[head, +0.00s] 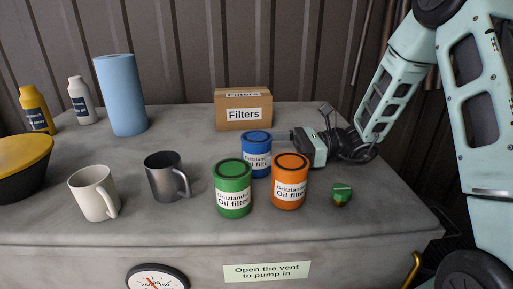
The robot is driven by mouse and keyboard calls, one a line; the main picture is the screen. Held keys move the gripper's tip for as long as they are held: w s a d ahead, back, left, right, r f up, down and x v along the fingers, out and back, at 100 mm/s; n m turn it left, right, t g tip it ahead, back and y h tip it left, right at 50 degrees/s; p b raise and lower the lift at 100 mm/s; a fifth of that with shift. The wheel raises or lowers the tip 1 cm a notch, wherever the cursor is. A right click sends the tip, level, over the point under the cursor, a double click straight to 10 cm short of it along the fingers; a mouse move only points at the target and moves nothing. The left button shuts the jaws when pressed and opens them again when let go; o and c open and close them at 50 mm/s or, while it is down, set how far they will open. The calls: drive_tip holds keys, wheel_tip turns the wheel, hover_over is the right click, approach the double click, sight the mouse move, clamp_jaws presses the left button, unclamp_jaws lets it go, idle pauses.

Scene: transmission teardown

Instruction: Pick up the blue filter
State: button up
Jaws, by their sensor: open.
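The blue filter (257,153) is a blue can with a white label, standing upright on the grey bench top. It stands behind the green filter (233,188) and the orange filter (290,181), which hide its lower part. My gripper (309,124) is at the end of my pale green arm, to the right of the blue filter and behind the orange one. It is open, with nothing seen between its fingers. I cannot tell its exact distance from the blue filter.
A cardboard box (243,110) labelled Filters stands behind the cans. A dark mug (166,177), a white mug (94,193) and a blue roll (121,95) stand to the left. A small green-topped object (341,194) sits right of the orange filter.

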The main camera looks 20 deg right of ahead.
sight(248, 148)
drive_tip(key=p+x, duration=0.3)
drive_tip(key=x, duration=0.2)
drive_tip(key=shift+w+a, duration=0.1)
drive_tip(key=shift+a, duration=0.2)
drive_tip(key=shift+w+a+f, duration=0.1)
drive_tip(key=shift+a, duration=0.1)
drive_tip(key=c, duration=1.3)
